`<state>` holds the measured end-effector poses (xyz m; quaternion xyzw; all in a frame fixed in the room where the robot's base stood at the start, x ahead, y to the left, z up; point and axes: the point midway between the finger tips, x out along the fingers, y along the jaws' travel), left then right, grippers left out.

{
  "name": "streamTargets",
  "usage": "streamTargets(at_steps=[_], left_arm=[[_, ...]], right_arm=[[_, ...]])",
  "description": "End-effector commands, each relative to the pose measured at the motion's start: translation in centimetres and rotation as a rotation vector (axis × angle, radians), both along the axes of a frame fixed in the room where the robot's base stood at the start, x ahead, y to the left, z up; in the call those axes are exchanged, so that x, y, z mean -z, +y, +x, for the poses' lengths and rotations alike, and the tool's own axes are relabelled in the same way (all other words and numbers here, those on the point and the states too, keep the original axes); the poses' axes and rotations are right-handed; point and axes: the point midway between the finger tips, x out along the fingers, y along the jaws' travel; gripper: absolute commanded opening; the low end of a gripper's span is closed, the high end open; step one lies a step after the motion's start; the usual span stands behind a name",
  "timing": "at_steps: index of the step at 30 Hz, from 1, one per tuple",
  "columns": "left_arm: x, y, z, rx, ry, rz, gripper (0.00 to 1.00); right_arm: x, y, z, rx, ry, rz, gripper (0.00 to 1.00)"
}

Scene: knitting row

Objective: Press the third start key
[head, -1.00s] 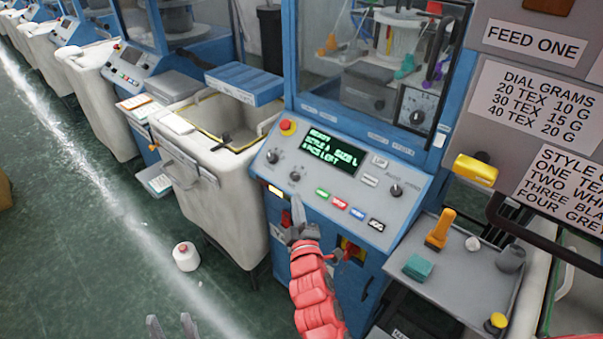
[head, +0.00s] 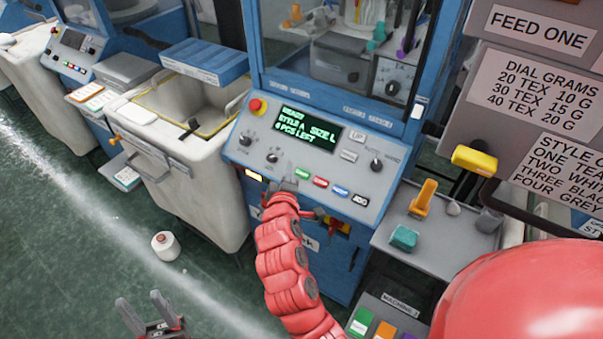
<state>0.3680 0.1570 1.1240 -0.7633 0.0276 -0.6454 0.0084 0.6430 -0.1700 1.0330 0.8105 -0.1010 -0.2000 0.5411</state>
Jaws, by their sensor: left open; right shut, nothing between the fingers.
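The near machine's sloped grey control panel (head: 330,165) fills the middle of the head view. Its green key (head: 302,174) is leftmost in a row with red (head: 321,182), blue (head: 341,191) and black keys. The green lettering on the dark display (head: 308,128) reads READY, STYLE A, SIZE L, 4 PCS LEFT. My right gripper (head: 283,187) is shut and empty at the panel's lower edge, just left of and below the green key; I cannot tell if it touches the panel. My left gripper (head: 144,308) is open and empty, low over the floor.
A red emergency knob (head: 257,106) and dials sit on the panel. A white bin (head: 190,155) stands to its left, a grey shelf (head: 440,245) with small items to its right. A yarn cone (head: 165,245) stands on the floor. More machines (head: 75,50) line the left.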

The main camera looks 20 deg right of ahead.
Motion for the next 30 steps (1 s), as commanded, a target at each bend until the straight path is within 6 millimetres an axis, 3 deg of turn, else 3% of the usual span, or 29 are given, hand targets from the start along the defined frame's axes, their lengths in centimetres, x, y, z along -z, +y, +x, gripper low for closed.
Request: streamTargets(at_steps=[15, 30], left_arm=[[2.5, 0.0, 0.0, 0.0, 0.0, 0.0, 0.5], [2.9, 0.0, 0.0, 0.0, 0.0, 0.0, 0.5]], right_arm=[[5.6, -3.3, 2.5, 0.0, 0.002, 0.0, 0.0], [6.4, -4.0, 3.1, -0.001, -0.001, 0.001, 0.0]])
